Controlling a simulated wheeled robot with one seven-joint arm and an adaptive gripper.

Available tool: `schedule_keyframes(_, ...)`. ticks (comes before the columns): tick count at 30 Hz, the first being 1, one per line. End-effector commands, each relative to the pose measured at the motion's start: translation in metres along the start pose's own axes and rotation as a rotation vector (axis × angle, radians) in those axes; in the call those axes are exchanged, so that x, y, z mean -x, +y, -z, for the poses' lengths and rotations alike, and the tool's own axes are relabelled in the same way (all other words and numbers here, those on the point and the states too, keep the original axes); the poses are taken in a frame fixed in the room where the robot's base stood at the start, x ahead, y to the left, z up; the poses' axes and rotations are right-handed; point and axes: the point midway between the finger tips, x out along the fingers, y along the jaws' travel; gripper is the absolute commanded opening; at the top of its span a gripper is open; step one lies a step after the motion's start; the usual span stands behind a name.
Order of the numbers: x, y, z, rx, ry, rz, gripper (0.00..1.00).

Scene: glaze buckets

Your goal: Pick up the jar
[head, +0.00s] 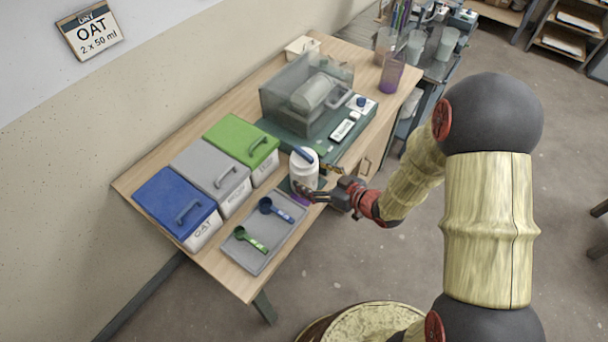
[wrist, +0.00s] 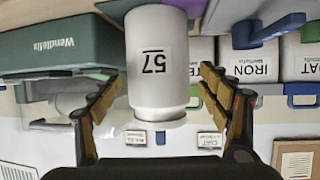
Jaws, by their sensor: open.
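The white jar (head: 304,170) stands upright near the front edge of the wooden table, with a blue bar showing at its top. In the wrist view the jar (wrist: 157,62) appears upside down, with a "57" label facing me. My gripper (head: 308,191) is at the jar's front side, low on its body. In the wrist view my gripper (wrist: 157,88) is open, with one finger on each side of the jar. Gaps show between the fingers and the jar, most clearly on the right. The fingers partly cover the jar's lower part in the head view.
A grey tray (head: 228,245) with a blue scoop (head: 275,209) and a green scoop (head: 250,240) lies left of the jar. Blue (head: 176,200), grey (head: 210,170) and green (head: 239,139) lidded bins stand behind. A dark green scale with a clear enclosure (head: 283,102) stands beyond the jar.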

Motion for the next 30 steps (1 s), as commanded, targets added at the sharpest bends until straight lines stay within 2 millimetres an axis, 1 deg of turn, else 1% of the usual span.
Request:
schedule_keyframes(6, -0.033, 0.001, -0.002, 0.002, -0.001, 0.003, 0.77)
schedule_keyframes(9, -0.043, 0.002, 0.000, 0.002, 0.000, 0.001, 0.77)
schedule_keyframes(17, -0.044, 0.002, 0.001, 0.001, 0.000, -0.001, 0.76)
schedule_keyframes(30, -0.044, 0.002, 0.001, 0.001, 0.000, -0.001, 0.51)
